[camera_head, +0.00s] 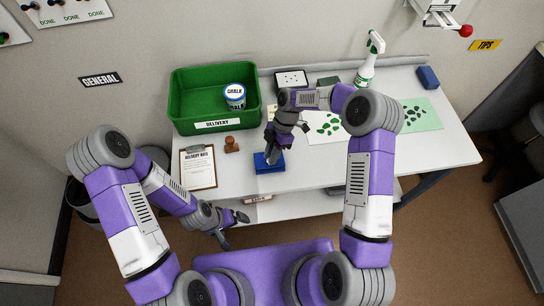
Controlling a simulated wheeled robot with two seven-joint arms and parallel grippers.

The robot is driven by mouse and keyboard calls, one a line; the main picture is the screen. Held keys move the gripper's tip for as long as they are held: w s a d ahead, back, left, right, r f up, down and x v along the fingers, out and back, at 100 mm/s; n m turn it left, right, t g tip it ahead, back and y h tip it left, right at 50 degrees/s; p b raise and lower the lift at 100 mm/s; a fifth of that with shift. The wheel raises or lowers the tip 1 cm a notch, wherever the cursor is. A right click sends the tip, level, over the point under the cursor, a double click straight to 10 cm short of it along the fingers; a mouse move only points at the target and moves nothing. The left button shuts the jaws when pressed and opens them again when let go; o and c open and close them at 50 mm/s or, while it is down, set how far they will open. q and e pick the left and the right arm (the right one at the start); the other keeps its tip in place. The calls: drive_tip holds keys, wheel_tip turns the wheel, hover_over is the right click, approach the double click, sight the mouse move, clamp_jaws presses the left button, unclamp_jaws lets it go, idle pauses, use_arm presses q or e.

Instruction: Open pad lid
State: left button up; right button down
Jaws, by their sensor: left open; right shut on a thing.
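The blue pad (262,167) lies near the front edge of the white table, right of the wooden stamp (231,145). My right gripper (272,156) reaches down over the pad and is shut on a part of it, seemingly the lid. The gripper hides much of the pad, so I cannot tell how far the lid is raised. My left gripper (232,229) is open and empty, below the table's front edge in the picture and apart from the pad.
A clipboard with a delivery note (199,171) lies left of the stamp. A green delivery bin (185,93) holding a chalk can (235,95) stands behind. A spray bottle (367,62) and sheets with green pieces (325,128) are to the right. The table's right front (440,150) is clear.

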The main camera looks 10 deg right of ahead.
drive_tip(key=shift+w+r+g+b, duration=0.2)
drive_tip(key=shift+w+g+b, duration=0.25)
drive_tip(key=shift+w+g, duration=0.4)
drive_tip(key=shift+w+r+m+g+b, duration=0.3)
drive_tip(key=shift+w+m+g+b, duration=0.1)
drive_tip(key=shift+g+b, duration=0.55)
drive_tip(key=shift+r, duration=0.1)
